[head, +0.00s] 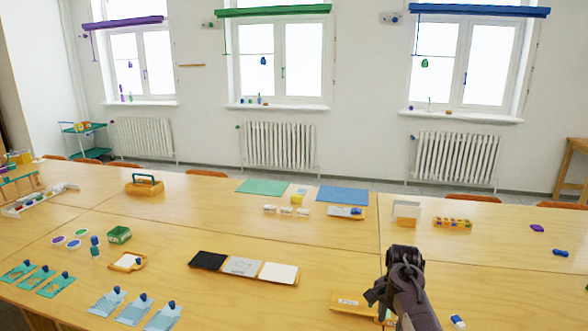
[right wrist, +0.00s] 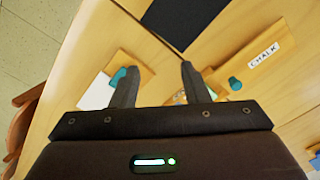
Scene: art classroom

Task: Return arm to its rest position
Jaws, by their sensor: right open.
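My right arm reaches in from the lower right in the head view. Its dark gripper (head: 374,297) is over the table (head: 330,255), beside a wooden box with a white label (head: 350,303). In the right wrist view the two fingers of this gripper (right wrist: 157,74) are spread apart and nothing is held between them. A wooden box marked CHALK (right wrist: 247,66) lies right of the fingers. A white card (right wrist: 98,92) on wood lies to the left. My left gripper does not show.
A wooden board with black, grey and white panels (head: 243,266) lies left of the arm. A clear-sided box (head: 406,213) and a tray of coloured pieces (head: 452,222) stand behind it. Teal cards with blue-knobbed pieces (head: 133,309) lie at the front left.

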